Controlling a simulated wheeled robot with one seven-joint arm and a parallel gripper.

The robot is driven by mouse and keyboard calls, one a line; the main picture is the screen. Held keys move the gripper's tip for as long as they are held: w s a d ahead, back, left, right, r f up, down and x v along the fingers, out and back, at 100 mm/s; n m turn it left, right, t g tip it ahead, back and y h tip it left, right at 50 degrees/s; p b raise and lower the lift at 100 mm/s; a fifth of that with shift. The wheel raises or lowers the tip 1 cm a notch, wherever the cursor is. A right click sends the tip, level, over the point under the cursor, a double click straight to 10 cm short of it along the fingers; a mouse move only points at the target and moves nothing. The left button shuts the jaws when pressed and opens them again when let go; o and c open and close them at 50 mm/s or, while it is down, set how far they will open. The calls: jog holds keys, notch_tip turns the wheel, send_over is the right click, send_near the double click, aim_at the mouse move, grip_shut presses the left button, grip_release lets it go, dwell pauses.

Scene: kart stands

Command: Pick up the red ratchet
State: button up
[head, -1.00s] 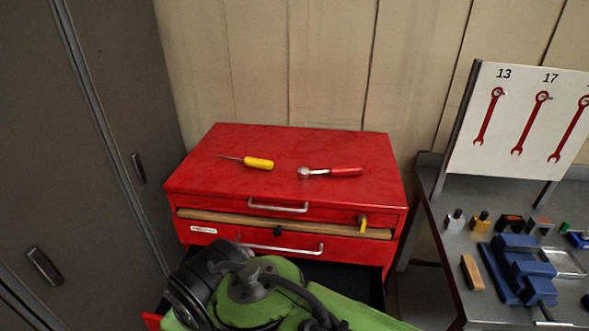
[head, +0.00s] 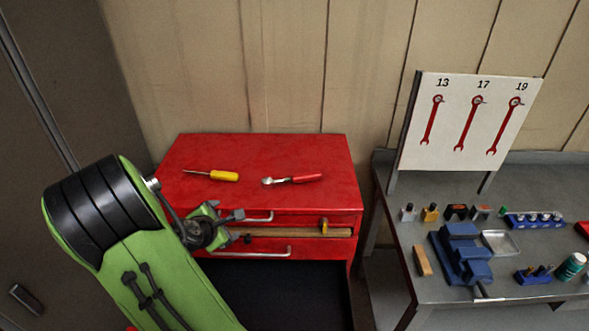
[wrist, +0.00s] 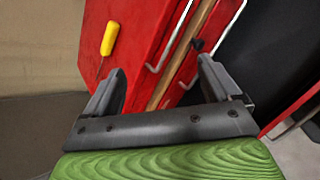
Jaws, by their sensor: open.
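The red ratchet (head: 292,179), with a silver head at its left end and a red handle to the right, lies on top of the red tool chest (head: 330,160). I do not see it in the wrist view. My gripper (head: 232,214) is at the front left edge of the chest, left of and nearer than the ratchet. In the wrist view my gripper (wrist: 160,85) has its two fingers apart with nothing between them. The yellow screwdriver (head: 224,175) lies left of the ratchet; it also shows in the wrist view (wrist: 110,38).
An open dark drawer (head: 275,285) sticks out below the chest's handles. A grey workbench (head: 415,280) stands right with a blue vise (head: 462,252), small parts and a wrench board (head: 490,85). Grey lockers (head: 50,80) stand left.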

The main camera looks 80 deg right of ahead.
jog(key=s+d+n+g+h+p, duration=0.1)
jog(key=s+d+n+h+p, duration=0.2)
jog(key=s+d+n, duration=0.35)
jog(key=n+p, duration=0.2)
send_near(270, 182)
jog(key=x, duration=0.3)
jog(key=shift+s+d+f, duration=0.15)
jog(key=shift+d+f, duration=0.1)
jog(key=shift+d, duration=0.05)
jog(key=p+x, duration=0.1)
jog(key=x, duration=0.4)
jog(key=shift+d, duration=0.25)
jog(key=shift+w+a, duration=0.15)
jog(key=shift+w, duration=0.1)
jog(key=shift+c, duration=1.1)
grip_shut()
